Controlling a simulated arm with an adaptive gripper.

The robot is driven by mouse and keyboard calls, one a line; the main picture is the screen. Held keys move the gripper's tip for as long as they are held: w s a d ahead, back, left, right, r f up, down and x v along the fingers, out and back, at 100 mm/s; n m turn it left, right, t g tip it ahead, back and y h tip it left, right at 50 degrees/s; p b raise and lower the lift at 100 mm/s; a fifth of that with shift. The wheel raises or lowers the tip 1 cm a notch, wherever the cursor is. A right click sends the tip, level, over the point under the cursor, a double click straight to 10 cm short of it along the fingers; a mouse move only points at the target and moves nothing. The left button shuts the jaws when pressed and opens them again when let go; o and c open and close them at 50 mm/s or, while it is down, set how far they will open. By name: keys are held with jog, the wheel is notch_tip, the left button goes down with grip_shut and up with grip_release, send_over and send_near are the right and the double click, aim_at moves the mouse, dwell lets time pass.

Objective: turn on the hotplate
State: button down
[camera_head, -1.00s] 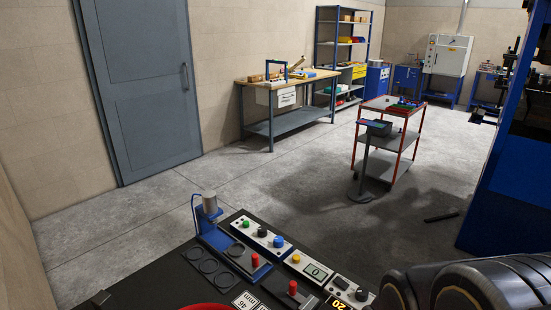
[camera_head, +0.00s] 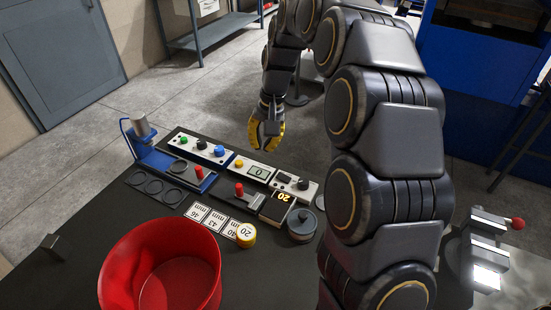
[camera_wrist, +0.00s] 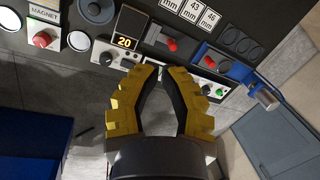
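No part is labelled as the hotplate. A black block with a lit yellow "20" (camera_head: 278,207) may be it, and it also shows in the wrist view (camera_wrist: 124,41). Beside it is a pale control box (camera_head: 295,183) with a dark display and a black knob (camera_head: 303,184). The knob is also in the wrist view (camera_wrist: 105,58). My gripper (camera_head: 265,140) has yellow fingers and hangs beyond the far edge of the bench, behind these boxes.
Other boxes have green, black and blue controls (camera_head: 202,147), or a yellow button and "0" display (camera_head: 253,168). My arm covers the right side.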

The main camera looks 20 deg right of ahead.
jog(key=w+d+f+m, duration=0.2)
jog(key=w+d+f, duration=0.3)
jog(key=w, duration=0.2)
jog(key=m+t+h, duration=0.1)
jog(key=m, duration=0.1)
send_over(282, 175)
jog(key=s+d, duration=0.2)
notch_tip(282, 175, down, 6)
jog(key=shift+w, duration=0.2)
jog(key=shift+a, duration=0.15)
jog(key=f, duration=0.4)
jog(key=w+a+f, duration=0.1)
jog(key=f, duration=0.8)
jog(key=shift+w+a+f, duration=0.3)
jog(key=shift+f, duration=0.1)
